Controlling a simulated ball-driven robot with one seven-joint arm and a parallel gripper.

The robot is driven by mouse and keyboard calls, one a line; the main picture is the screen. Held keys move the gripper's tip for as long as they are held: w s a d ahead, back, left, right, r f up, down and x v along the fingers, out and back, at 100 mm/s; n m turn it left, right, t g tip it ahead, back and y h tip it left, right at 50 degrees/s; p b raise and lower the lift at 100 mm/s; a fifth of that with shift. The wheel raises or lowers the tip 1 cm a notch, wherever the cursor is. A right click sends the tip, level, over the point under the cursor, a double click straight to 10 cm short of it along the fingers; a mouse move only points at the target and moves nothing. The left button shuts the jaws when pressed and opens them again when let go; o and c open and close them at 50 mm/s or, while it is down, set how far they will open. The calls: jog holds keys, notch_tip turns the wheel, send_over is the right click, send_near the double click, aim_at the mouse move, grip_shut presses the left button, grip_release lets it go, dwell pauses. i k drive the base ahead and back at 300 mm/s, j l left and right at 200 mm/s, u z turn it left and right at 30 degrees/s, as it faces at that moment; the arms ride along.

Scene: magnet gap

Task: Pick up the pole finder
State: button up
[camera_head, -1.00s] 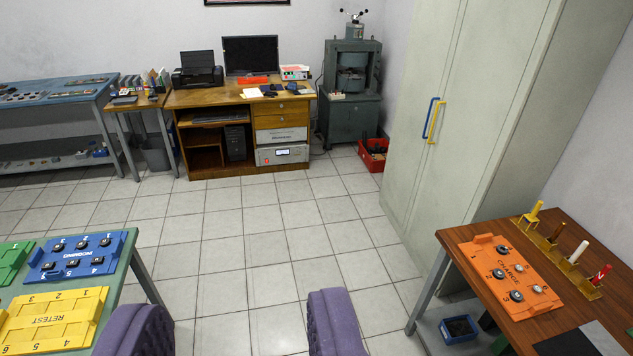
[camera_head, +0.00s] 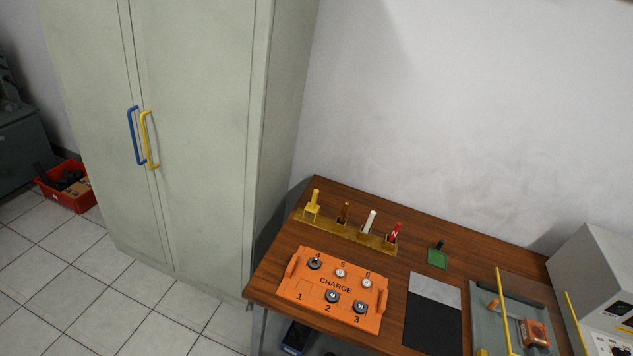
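A yellow rack (camera_head: 345,234) stands along the back of the brown wooden table (camera_head: 440,246) at the right. It holds several upright handled tools: a yellow one (camera_head: 313,203), a brown one (camera_head: 344,212), a white one (camera_head: 370,221) and a red one (camera_head: 393,234) with a white letter that looks like N. I cannot tell for sure which is the pole finder; the lettered red one is a possible match. My gripper is not in view.
An orange CHARGE tray (camera_head: 302,273) with several round pieces lies in front of the rack. A grey-and-black mat (camera_head: 433,325), a small green item (camera_head: 438,257) and a grey fixture (camera_head: 484,318) lie to the right.

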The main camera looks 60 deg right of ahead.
aim_at(311, 208)
jog(key=i, duration=1.6)
jog(key=i+z, duration=0.5)
jog(key=i+j+z, duration=0.1)
jog(key=i+z, duration=0.2)
jog(key=z, duration=0.15)
jog(key=i+z, duration=0.15)
jog(key=z, duration=0.25)
jog(key=i+z, duration=0.15)
jog(key=z, duration=0.25)
jog(key=i+j+z, duration=0.15)
jog(key=z, duration=0.25)
jog(key=i+j+z, duration=0.1)
jog(key=z, duration=0.35)
jog(key=i+j+z, duration=0.15)
jog(key=z, duration=0.25)
jog(key=i+j+z, duration=0.25)
jog(key=z, duration=0.15)
jog(key=i+j+z, duration=0.15)
jog(key=j+z, duration=0.25)
jog(key=j, duration=0.15)
